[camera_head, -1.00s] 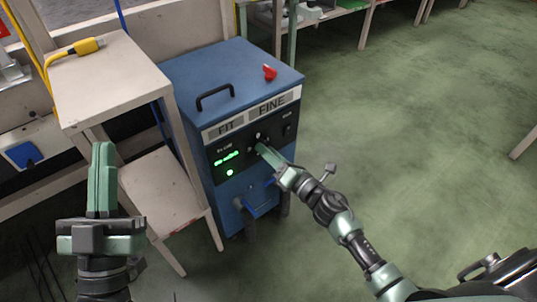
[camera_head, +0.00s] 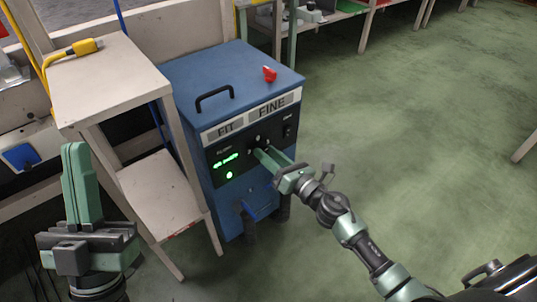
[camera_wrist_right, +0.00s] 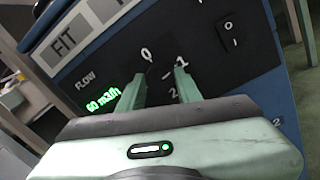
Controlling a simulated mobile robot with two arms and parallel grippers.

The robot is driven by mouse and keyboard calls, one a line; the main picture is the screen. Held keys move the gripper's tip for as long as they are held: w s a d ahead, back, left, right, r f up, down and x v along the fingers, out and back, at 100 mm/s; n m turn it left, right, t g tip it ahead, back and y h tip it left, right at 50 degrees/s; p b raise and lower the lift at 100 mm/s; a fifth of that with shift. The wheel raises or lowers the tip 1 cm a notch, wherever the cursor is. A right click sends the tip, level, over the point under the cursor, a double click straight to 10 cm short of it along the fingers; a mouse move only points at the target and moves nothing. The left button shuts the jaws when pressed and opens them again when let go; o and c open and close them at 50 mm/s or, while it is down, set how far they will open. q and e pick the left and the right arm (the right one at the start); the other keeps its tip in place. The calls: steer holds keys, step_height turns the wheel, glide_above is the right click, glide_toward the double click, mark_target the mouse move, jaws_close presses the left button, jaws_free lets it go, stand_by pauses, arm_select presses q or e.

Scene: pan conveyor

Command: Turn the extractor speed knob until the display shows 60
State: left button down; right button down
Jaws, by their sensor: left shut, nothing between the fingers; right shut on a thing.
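The blue extractor (camera_head: 225,80) has a dark front panel. Its green-lit display (camera_head: 226,160) is too small to read in the head view. In the right wrist view the display (camera_wrist_right: 103,98) appears to read 60 m3/h, beside the FLOW label. My right gripper (camera_head: 263,153) reaches the panel and is shut on the dark knob (camera_wrist_right: 158,78), between the marks 0, 1 and 2; the fingers hide much of it. My left gripper (camera_head: 76,165) is shut and empty, raised in front of the side table.
A beige side table (camera_head: 95,90) with a lower shelf stands left of the extractor, with a yellow-ended cable (camera_head: 85,46) on top. A red object (camera_head: 269,73) lies on the extractor. A rocker switch (camera_wrist_right: 229,31) is right of the knob.

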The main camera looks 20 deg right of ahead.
steer(key=shift+f, duration=0.1)
steer(key=c, duration=1)
jaws_free()
steer(key=shift+o, duration=0.2)
steer(key=v, duration=0.7)
steer(key=shift+s+d, duration=0.15)
steer(key=shift+s, duration=0.25)
